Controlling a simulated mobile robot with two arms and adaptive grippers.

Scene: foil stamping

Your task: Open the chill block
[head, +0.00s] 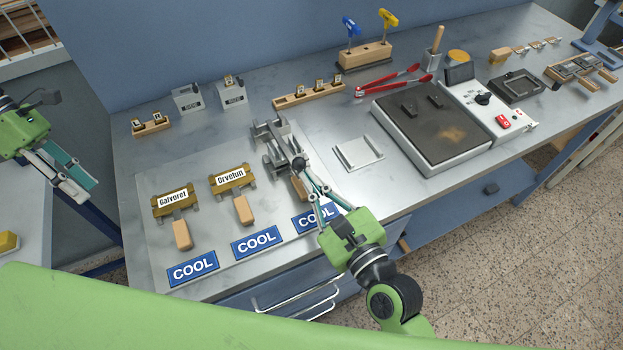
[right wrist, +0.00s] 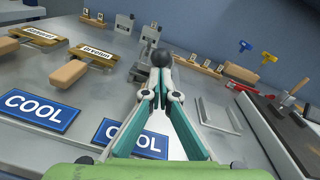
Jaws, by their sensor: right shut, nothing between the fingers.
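The chill block (head: 268,146) is a grey metal clamp-like block on the pale mat. A black ball knob (head: 298,164) stands at its front right. In the right wrist view the block (right wrist: 146,48) stands behind the knob (right wrist: 162,60). My right gripper (head: 302,172) is shut and empty, its fingertips right at the knob; in the wrist view the fingertips (right wrist: 160,80) are just below it. I cannot tell whether they touch it. The arm partly hides a wooden handle (head: 298,188) in front of the block.
Brass holders labelled Galvoret (head: 172,197) and Orvelun (head: 231,179) lie left of the block, with blue COOL signs (head: 257,242) in front. A metal plate (head: 358,152) and a hot plate (head: 455,150) stand to the right. A wooden type rack (head: 308,96) is behind.

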